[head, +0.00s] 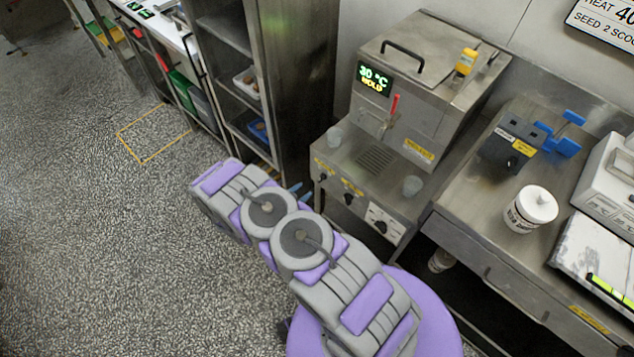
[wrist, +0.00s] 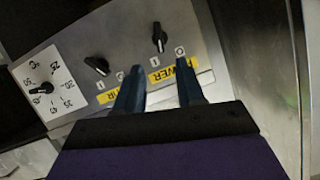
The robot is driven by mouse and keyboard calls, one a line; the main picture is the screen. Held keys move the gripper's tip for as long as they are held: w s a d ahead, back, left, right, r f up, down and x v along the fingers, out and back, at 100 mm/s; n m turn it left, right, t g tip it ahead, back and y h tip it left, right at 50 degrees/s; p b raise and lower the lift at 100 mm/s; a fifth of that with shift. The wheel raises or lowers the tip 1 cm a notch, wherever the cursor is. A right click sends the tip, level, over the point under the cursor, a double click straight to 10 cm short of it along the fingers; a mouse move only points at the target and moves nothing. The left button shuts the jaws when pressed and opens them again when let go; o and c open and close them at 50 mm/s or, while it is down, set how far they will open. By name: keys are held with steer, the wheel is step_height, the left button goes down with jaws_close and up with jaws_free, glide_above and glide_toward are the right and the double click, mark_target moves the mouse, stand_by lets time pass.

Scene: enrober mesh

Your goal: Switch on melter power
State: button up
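The steel melter (head: 400,130) stands against the wall with a lit display reading 30 °C HOLD. On its front panel, the black power knob (wrist: 158,38) sits above the yellow POWER label (wrist: 170,73), between I and O marks; I cannot tell which mark it points to. The same knob (head: 323,177) is small at the panel's left end in the head view. My gripper (wrist: 158,82) is open and empty, its two blue fingers apart and pointing at the panel below the knob. It also shows in the head view (head: 300,190), just left of the panel.
A second black knob (wrist: 97,65) and a temperature dial (wrist: 42,90) share the panel, left of the power knob in the wrist view. A steel rack (head: 280,80) stands close to the melter's left. A steel table (head: 500,240) stands right. The speckled floor at left is mostly clear.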

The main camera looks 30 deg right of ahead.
mark_target(319, 179)
steer(key=b+x, duration=0.2)
steer(key=x, duration=0.8)
jaws_close()
